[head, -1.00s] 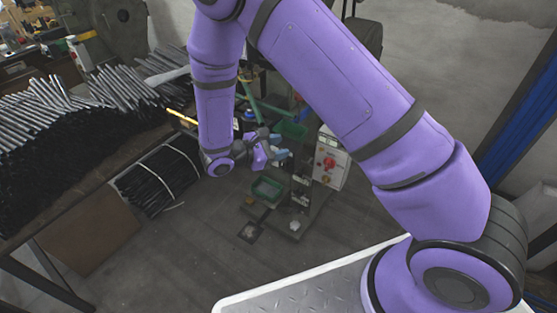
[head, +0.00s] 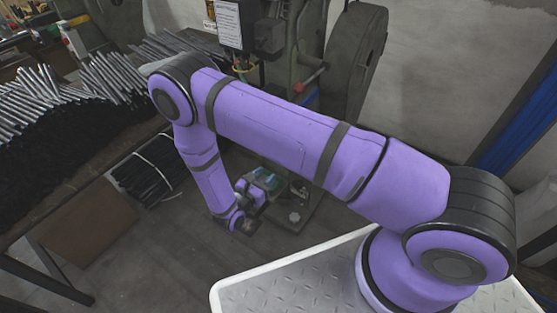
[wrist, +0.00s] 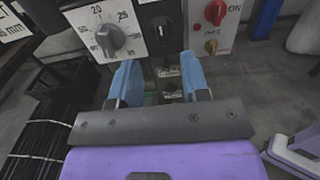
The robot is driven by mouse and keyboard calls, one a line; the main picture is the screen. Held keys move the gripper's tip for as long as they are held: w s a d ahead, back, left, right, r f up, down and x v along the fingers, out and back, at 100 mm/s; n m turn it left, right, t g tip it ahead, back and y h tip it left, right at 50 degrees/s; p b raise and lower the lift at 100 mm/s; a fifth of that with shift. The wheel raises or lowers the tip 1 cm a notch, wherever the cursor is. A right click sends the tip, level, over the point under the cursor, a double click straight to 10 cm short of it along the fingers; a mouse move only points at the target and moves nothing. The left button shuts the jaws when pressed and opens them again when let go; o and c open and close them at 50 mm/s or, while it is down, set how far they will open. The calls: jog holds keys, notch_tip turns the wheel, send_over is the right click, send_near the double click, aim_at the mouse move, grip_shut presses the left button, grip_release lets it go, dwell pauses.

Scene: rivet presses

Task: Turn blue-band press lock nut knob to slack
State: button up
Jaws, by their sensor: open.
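My gripper (wrist: 160,75) is open and empty; its two blue fingers stand apart in the wrist view. In the head view it hangs low (head: 254,190) beside the press base. Ahead in the wrist view a white dial plate with numbers carries a grey knob (wrist: 110,38), up and left of the fingers. A black knob (wrist: 161,32) on a dark panel is just beyond the gap between the fingers. The fingers appear apart from both knobs. I cannot tell which one is the lock nut knob, and no blue band is clear.
A control box (wrist: 212,28) with a red knob is at the upper right of the wrist view. Black rods (head: 152,170) lie bundled on the left, below a bench of metal rods (head: 45,100). A large wheel (head: 355,55) stands behind my arm. Open floor (head: 165,250) is in front.

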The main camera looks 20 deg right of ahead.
jog(key=x, duration=0.8)
jog(key=shift+d, duration=0.2)
jog(key=shift+w, duration=0.15)
grip_shut()
